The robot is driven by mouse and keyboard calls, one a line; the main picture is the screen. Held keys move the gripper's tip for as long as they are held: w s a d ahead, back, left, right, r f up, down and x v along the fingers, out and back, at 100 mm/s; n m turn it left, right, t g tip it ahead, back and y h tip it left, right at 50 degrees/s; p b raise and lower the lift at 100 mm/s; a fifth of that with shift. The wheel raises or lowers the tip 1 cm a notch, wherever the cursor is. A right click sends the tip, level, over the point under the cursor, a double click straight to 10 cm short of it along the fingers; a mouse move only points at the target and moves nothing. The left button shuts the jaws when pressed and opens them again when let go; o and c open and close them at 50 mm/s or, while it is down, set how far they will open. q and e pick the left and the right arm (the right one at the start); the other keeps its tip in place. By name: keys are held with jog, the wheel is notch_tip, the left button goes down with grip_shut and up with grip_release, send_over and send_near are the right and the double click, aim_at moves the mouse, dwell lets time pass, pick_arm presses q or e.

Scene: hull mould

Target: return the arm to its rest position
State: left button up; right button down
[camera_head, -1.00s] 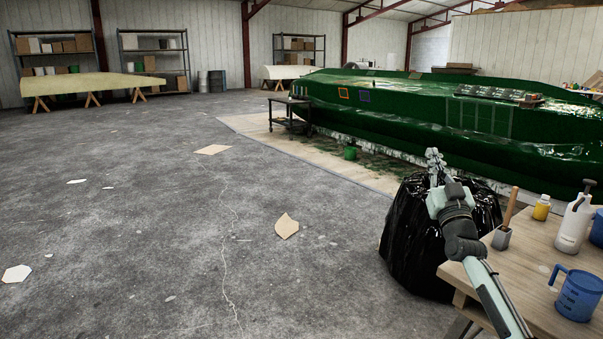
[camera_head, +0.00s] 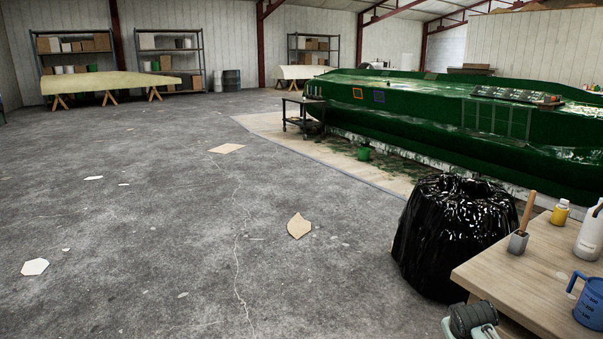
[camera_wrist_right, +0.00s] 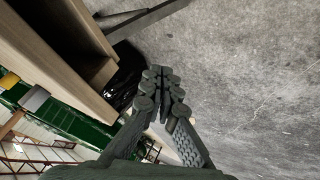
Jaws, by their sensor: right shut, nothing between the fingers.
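My right gripper (camera_wrist_right: 160,85) shows in the right wrist view with its fingertips together and nothing between them. It is beside the edge of the wooden table (camera_wrist_right: 60,65), over the grey floor. In the head view only a part of my right arm shows at the bottom edge, in front of the table (camera_head: 530,275); the gripper itself is out of that view. My left gripper is in neither view.
A black bag-lined bin (camera_head: 450,235) stands next to the table. The green hull mould (camera_head: 430,115) lies behind. The floor at left is open.

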jog(key=s+a+f+g, duration=0.1)
jog(key=s+a+f, duration=0.2)
jog(key=s, duration=0.7)
jog(key=s+a+f+g+y, duration=0.1)
jog(key=s+a+f, duration=0.2)
jog(key=s, duration=0.8)
jog(key=s+a+f+g+y, duration=0.1)
jog(key=s+a+f, duration=0.3)
jog(key=s, duration=0.6)
notch_tip(320, 180, down, 2)
jog(key=shift+s+f+n, duration=0.1)
jog(key=shift+s+n, duration=0.2)
jog(key=shift+s, duration=0.05)
